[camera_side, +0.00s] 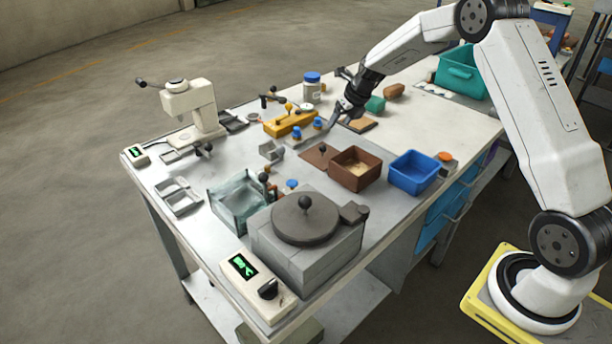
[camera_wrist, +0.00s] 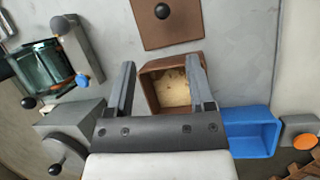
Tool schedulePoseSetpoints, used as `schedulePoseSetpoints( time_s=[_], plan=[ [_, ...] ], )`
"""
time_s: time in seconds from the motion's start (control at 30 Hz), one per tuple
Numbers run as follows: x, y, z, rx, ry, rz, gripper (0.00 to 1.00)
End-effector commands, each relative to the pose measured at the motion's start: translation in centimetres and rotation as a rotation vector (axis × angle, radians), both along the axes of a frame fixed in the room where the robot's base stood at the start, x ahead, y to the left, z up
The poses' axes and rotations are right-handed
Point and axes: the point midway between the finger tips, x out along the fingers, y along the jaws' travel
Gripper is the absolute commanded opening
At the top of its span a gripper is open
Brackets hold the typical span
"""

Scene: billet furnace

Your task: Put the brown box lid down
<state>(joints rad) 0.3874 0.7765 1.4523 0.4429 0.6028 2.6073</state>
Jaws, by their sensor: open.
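The brown box lid (camera_side: 315,157) lies flat on the table beside the open brown box (camera_side: 357,178), its dark knob up. In the wrist view the lid (camera_wrist: 180,32) is just beyond the box (camera_wrist: 149,88), with a narrow gap between them. The box has a tan, grainy content. My gripper (camera_side: 332,127) is open and empty, raised above the table behind the lid in the side view. In the wrist view its two fingers (camera_wrist: 160,64) are spread, with the box seen between and below them.
A blue bin (camera_side: 414,174) stands right of the box. A grey furnace block (camera_side: 305,250) with a round knobbed lid and a glass tank (camera_side: 240,203) are in front. Bare table shows around the lid.

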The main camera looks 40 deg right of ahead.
Motion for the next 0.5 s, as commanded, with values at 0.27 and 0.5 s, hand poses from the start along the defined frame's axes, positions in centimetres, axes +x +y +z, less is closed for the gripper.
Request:
schedulePoseSetpoints(
  time_s=[0.27,0.5],
  plan=[
    [-2.2,2.9,0.8,-0.146,0.000,0.322,0.69],
    [-5.5,6.5,1.6,-0.331,-0.004,0.761,0.69]
  ],
)
